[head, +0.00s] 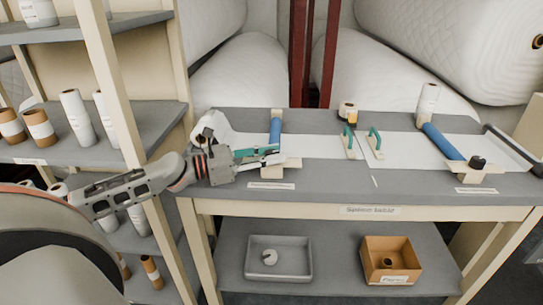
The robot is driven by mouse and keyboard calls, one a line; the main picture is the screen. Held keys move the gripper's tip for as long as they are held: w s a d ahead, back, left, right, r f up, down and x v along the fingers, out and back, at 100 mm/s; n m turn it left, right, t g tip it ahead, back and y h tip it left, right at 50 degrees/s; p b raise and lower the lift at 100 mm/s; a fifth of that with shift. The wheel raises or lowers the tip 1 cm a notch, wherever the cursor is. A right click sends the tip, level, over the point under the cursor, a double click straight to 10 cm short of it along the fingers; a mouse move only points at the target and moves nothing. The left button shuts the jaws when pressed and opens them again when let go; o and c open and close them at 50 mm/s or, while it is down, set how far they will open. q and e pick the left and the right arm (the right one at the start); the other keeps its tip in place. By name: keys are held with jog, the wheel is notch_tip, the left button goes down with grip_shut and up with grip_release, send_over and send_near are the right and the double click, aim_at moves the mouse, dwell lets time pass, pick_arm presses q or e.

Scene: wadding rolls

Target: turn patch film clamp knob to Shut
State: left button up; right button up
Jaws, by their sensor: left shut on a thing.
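A clamp with a blue bar (275,131) and a pale block (272,172) stands at the left of the bench. My left gripper (277,154) reaches in from the left, its fingers above that block. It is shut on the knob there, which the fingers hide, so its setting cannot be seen. A second blue-bar clamp (443,141) at the right has a dark knob (478,161) on a pale block. The label plates are too small to read, so I cannot tell which clamp is named for patch film. My right gripper is not in view.
The grey bench (400,185) carries white film and two green-handled tools (375,140). A white roll (215,130) lies behind my left gripper. A shelf post (118,80) stands close to my left arm. A grey tray (278,279) and cardboard box (390,245) sit below.

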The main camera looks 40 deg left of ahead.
aim_at(272, 153)
pick_arm(q)
jog(key=shift+a+f+m+g+h+b, duration=0.15)
jog(key=shift+m+g+h+b, duration=0.2)
jog(key=shift+g+h, duration=0.2)
jog(key=shift+m+g+h, duration=0.25)
jog(key=shift+m+h, duration=0.2)
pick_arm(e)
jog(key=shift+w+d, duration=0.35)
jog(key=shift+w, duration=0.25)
pick_arm(q)
jog(key=shift+r, duration=0.2)
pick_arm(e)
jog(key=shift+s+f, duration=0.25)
pick_arm(q)
jog(key=o, duration=1.1)
jog(key=shift+w+d, duration=0.1)
jog(key=shift+d, duration=0.15)
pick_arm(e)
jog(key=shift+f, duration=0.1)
pick_arm(q)
notch_tip(272, 153, up, 10)
